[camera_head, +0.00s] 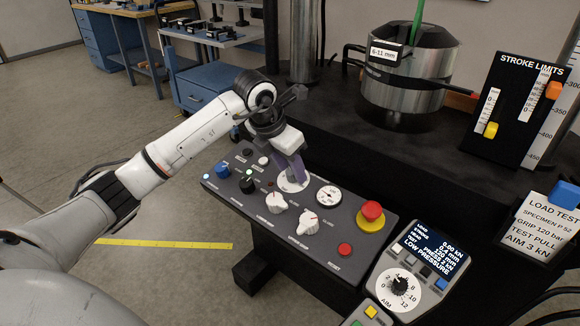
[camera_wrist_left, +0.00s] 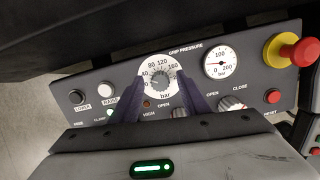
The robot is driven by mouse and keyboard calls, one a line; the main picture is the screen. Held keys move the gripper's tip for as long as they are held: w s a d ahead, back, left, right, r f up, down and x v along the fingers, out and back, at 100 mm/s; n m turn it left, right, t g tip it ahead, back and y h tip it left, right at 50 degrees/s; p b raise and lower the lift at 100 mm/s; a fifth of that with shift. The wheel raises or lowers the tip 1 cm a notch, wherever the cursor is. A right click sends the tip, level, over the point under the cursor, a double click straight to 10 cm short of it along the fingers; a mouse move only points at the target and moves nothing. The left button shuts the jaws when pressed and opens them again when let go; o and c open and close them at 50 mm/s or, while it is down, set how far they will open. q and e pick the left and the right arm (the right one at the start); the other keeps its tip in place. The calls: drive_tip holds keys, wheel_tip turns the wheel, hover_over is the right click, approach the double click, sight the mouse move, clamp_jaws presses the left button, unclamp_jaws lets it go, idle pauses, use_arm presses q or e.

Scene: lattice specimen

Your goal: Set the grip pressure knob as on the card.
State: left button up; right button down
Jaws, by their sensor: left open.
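In the head view the dial (camera_head: 288,186) is partly covered by my left gripper (camera_head: 291,168). That gripper is open, its purple fingers (camera_wrist_left: 160,98) pointing down at the dial, one on each side of the knob; I cannot tell whether they touch it. The card (camera_head: 541,228) at the right reads "LOAD TEST", "GRIP 120 BAR", "AIM 3 kN". My right gripper is not in view.
The panel also holds a pressure gauge (camera_head: 328,195), white knobs (camera_head: 308,223), a red emergency button (camera_head: 371,212) and a red reset button (camera_head: 345,250). A display (camera_head: 428,248) reads "LOW PRESSURE" above an aim dial (camera_head: 400,288). A steel cylinder (camera_head: 408,85) stands behind.

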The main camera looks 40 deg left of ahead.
use_arm(q)
drive_tip(key=c, duration=1.1)
drive_tip(key=shift+o, duration=0.2)
drive_tip(key=m, duration=0.4)
drive_tip(key=shift+r, duration=0.1)
drive_tip(key=m, duration=0.3)
drive_tip(key=shift+m+g+h, duration=0.3)
drive_tip(key=shift+h, duration=0.1)
drive_tip(key=m, duration=0.4)
drive_tip(key=shift+m+g, duration=0.3)
drive_tip(key=shift+m, duration=1.8)
